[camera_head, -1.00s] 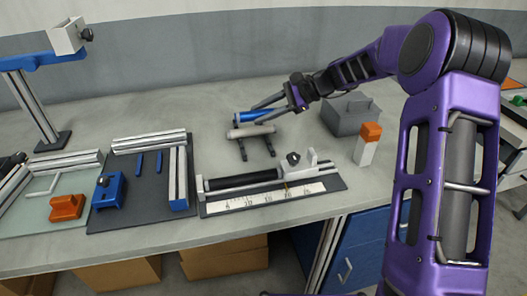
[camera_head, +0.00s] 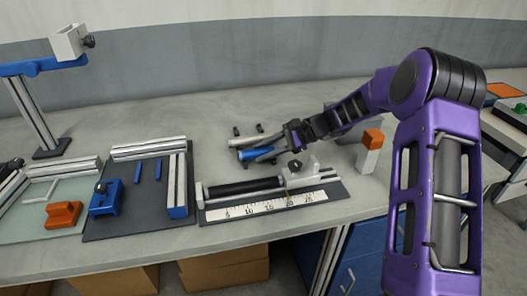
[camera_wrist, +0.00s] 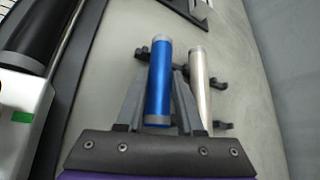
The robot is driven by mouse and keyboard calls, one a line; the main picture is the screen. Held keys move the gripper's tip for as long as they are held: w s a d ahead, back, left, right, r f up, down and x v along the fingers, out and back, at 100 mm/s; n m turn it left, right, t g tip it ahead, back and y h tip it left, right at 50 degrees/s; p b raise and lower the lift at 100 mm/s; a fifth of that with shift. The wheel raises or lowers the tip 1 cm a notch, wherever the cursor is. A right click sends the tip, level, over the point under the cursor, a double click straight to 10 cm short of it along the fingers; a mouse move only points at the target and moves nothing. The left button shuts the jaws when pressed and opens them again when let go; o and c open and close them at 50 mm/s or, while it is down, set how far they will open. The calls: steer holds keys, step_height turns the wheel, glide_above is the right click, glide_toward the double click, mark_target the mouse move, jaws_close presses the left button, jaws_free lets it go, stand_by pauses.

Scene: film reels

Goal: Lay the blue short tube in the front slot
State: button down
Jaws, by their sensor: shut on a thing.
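The blue short tube (camera_head: 254,154) has grey ends and is held between the fingers of my gripper (camera_head: 277,152). In the wrist view the blue tube (camera_wrist: 158,80) lies between the two fingers (camera_wrist: 160,90). A pale grey tube (camera_head: 264,140) lies behind it on a dark rack (camera_head: 236,130), whose back ends stick out bare. The blue tube is at the rack's front side. The front slot is hidden under the tube and gripper; I cannot tell whether the tube touches it.
A ruler fixture with a black roller (camera_head: 243,187) stands just in front. A white block with an orange top (camera_head: 371,145) stands to the right, and a grey box (camera_head: 365,131) is partly behind my arm. Mats with rails and clamps (camera_head: 137,215) fill the left.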

steer(key=shift+f, duration=0.2)
steer(key=c, duration=0.5)
jaws_free()
steer(key=shift+c, duration=0.2)
steer(key=shift+r, duration=0.1)
steer(key=shift+r, duration=0.25)
steer(key=p+v, duration=0.1)
steer(key=v, duration=1.1)
steer(key=shift+f+p, duration=0.2)
steer(key=shift+p, duration=0.1)
